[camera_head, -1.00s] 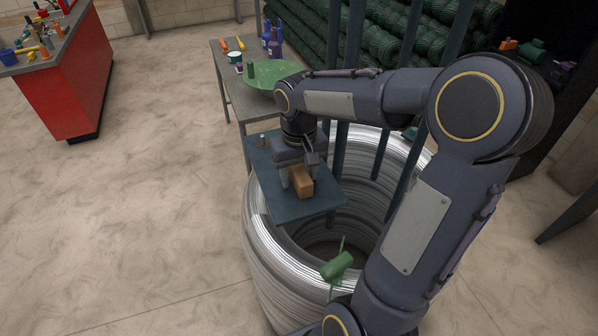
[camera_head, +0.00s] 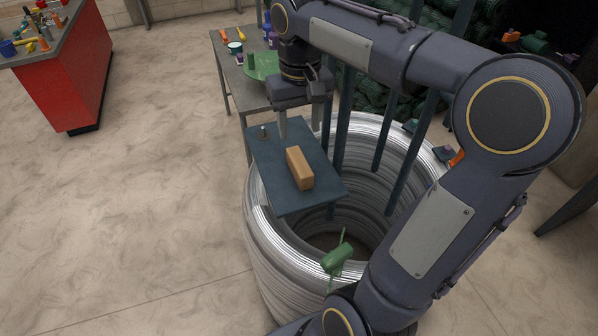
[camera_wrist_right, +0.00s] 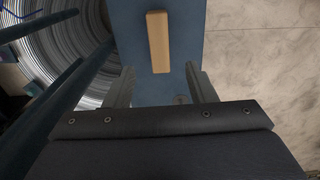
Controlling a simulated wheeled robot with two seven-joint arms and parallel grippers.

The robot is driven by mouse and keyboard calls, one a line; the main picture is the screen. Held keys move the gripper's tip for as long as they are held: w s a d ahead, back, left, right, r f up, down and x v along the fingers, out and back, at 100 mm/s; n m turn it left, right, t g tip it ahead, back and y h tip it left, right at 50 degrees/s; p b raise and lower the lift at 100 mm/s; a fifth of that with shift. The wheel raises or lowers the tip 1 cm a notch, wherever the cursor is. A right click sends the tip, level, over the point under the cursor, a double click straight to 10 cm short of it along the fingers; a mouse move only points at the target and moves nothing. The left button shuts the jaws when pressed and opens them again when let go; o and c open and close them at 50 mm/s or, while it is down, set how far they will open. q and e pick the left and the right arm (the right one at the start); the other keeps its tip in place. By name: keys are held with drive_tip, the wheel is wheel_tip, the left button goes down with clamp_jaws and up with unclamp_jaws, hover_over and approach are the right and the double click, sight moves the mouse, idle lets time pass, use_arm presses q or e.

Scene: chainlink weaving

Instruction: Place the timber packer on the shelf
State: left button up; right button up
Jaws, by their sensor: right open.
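The timber packer (camera_head: 299,168) is a light brown wooden block lying on the dark blue shelf plate (camera_head: 276,191) in the head view. It also shows in the right wrist view (camera_wrist_right: 158,42), on the blue plate (camera_wrist_right: 184,88). My right gripper (camera_head: 299,127) is open and empty. It is above the back part of the plate, behind the block and apart from it. In the wrist view its two fingers (camera_wrist_right: 158,84) are spread, with the block beyond the tips. My left gripper is not in view.
A green tool (camera_head: 337,260) rests at the coil's near rim. A small metal piece (camera_head: 263,133) is on the plate's back corner. A grey table (camera_head: 238,92) stands behind.

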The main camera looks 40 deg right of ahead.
drive_tip(key=s+a+f+n+t+y, duration=0.1)
drive_tip(key=s+a+f+t+y, duration=0.1)
drive_tip(key=s+a+f, duration=0.2)
drive_tip(key=s+a+f+t+y, duration=0.1)
drive_tip(key=s+a+f+t, duration=0.2)
drive_tip(key=s, duration=0.7)
drive_tip(key=a+f, duration=0.2)
drive_tip(key=a, duration=0.2)
drive_tip(key=shift+s+a+n+t+y, duration=0.3)
drive_tip(key=shift+s+a+n+y, duration=0.05)
drive_tip(key=shift+a+n+y, duration=0.05)
